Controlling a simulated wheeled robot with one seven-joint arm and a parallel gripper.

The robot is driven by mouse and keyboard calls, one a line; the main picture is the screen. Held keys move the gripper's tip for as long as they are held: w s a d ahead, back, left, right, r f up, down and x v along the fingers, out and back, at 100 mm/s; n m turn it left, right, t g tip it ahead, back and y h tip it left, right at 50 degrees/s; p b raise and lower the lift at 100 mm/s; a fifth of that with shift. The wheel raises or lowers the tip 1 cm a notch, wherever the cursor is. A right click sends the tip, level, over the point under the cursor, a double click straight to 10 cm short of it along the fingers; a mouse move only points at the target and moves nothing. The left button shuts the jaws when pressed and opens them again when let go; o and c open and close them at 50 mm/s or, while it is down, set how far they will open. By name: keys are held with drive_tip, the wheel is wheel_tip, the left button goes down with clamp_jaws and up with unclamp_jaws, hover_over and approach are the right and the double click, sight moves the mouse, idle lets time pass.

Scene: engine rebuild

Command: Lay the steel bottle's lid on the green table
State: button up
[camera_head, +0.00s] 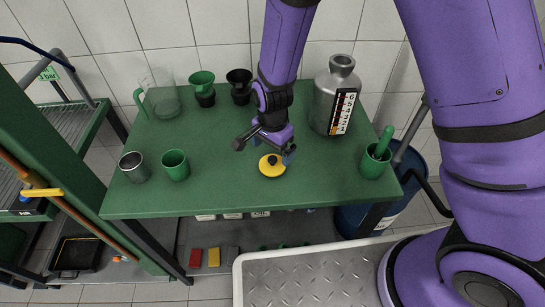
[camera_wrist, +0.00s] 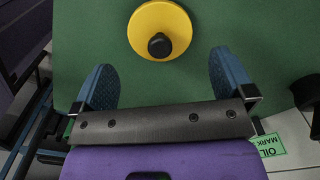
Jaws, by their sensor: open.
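The steel bottle (camera_head: 325,98) stands upright at the back right of the green table (camera_head: 225,140), its mouth uncovered. A yellow disc-shaped lid with a black knob (camera_head: 272,168) appears to lie flat on the table, left of and in front of the bottle, knob up. It also shows in the wrist view (camera_wrist: 150,22), at the top centre, just beyond my fingertips. My gripper (camera_head: 266,148) is over the table just behind the lid, its fingers spread. In the wrist view the blue fingers (camera_wrist: 163,72) are wide apart with nothing between them.
A steel cup (camera_head: 134,167) and a green cup (camera_head: 175,165) stand front left. A glass jug (camera_head: 165,100) and two dark funnel-topped items (camera_head: 203,88) stand at the back. A green mortar with pestle (camera_head: 375,160) stands at the right front. The table's front middle is clear.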

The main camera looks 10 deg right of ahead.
drive_tip(key=shift+r, duration=3.25)
wheel_tip(320, 180, up, 11)
drive_tip(key=n+y, duration=0.1)
drive_tip(key=n, duration=0.1)
hover_over(273, 158)
drive_tip(key=d, duration=0.7)
drive_tip(key=s+d+r+n+t, duration=0.2)
drive_tip(key=s+d+r+n, duration=0.15)
drive_tip(key=d+r, duration=0.5)
drive_tip(key=s+d+r+n+t, duration=0.1)
drive_tip(key=s+d+r+n, duration=0.1)
drive_tip(key=s+d+r, duration=0.2)
drive_tip(key=s+d+r+n+t+h, duration=0.1)
drive_tip(key=s+d+r, duration=0.4)
drive_tip(key=s, duration=0.6)
drive_tip(key=shift+r+n+t, duration=0.45)
drive_tip(key=shift+r+t, duration=0.15)
drive_tip(key=shift+r, duration=0.35)
